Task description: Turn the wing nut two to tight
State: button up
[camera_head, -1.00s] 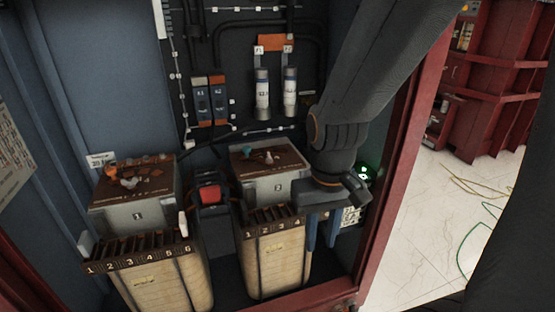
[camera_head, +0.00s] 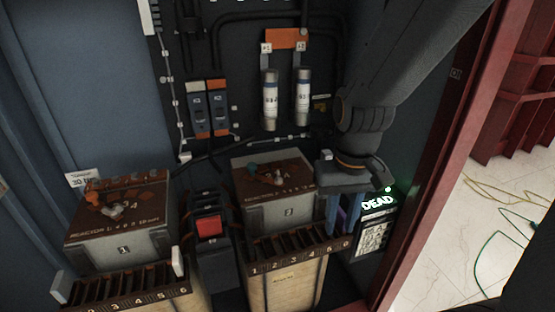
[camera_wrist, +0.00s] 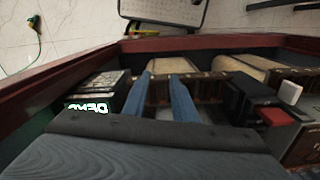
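Box 2 (camera_head: 285,213) is a grey box with a rusty brown top, in the middle of the head view. I cannot tell which is wing nut two. My gripper (camera_head: 340,228) points down at the right of box 2, near the right end of the slotted rack. Its two blue fingers are apart with nothing between them, as the wrist view (camera_wrist: 162,78) also shows. No wing nut can be made out in the wrist view.
Box 1 (camera_head: 122,240) with loose fittings on top stands left. A red switch (camera_head: 209,226) sits between the boxes. Slotted racks (camera_head: 300,250) stand in front.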

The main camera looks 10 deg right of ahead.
jog(key=w+a+r+p, duration=0.1)
jog(key=w+a+r, duration=0.3)
jog(key=w, duration=0.5)
notch_tip(320, 180, up, 4)
jog(key=p, duration=0.2)
send_over(279, 174)
jog(key=shift+w+f, duration=0.1)
jog(key=shift+f, duration=0.15)
jog(key=shift+f+p, duration=0.6)
jog(key=shift+f, duration=2.95)
grip_shut()
